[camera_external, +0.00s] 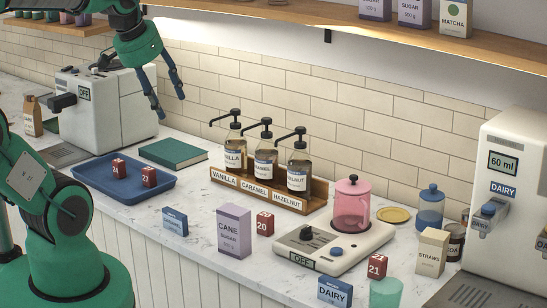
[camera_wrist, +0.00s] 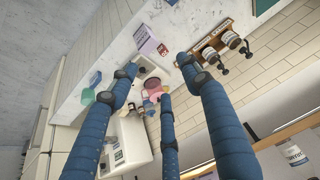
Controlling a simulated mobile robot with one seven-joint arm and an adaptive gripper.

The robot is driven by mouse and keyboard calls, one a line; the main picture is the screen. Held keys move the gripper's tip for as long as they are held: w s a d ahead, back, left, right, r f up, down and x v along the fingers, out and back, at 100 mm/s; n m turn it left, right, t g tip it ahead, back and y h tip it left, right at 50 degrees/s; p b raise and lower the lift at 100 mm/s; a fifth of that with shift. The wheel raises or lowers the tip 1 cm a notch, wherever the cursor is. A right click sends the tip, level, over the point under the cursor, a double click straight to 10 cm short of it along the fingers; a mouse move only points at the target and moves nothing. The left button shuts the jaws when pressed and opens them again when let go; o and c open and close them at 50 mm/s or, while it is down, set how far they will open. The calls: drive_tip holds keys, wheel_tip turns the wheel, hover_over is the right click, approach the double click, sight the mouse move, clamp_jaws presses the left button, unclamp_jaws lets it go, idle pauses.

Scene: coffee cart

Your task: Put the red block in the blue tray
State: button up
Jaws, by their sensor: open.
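The blue tray (camera_external: 112,192) lies on the counter at the left in the external view. Two small red blocks, one (camera_external: 118,168) and another (camera_external: 149,177), sit in it. A red block marked 20 (camera_external: 265,224) stands on the counter beside the purple cane sugar box (camera_external: 234,229); it also shows in the wrist view (camera_wrist: 162,49). My gripper (camera_external: 171,106) is open and empty, high above the counter behind the tray.
A green book (camera_external: 173,153) lies behind the tray. A syrup rack (camera_external: 268,195) with pump bottles stands mid-counter. Machines stand at both ends, and a shelf (camera_external: 350,38) runs above. A small blue box (camera_external: 175,221) is near the front edge.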

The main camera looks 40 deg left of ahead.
drive_tip(key=s, duration=0.1)
drive_tip(key=s+d, duration=0.1)
drive_tip(key=s, duration=0.1)
drive_tip(key=shift+d+f, duration=0.2)
drive_tip(key=shift+f, duration=0.2)
drive_tip(key=shift+f, duration=0.1)
wheel_tip(320, 180, down, 2)
drive_tip(key=b, duration=0.2)
drive_tip(key=shift+f+b, duration=0.25)
drive_tip(key=shift+b, duration=0.15)
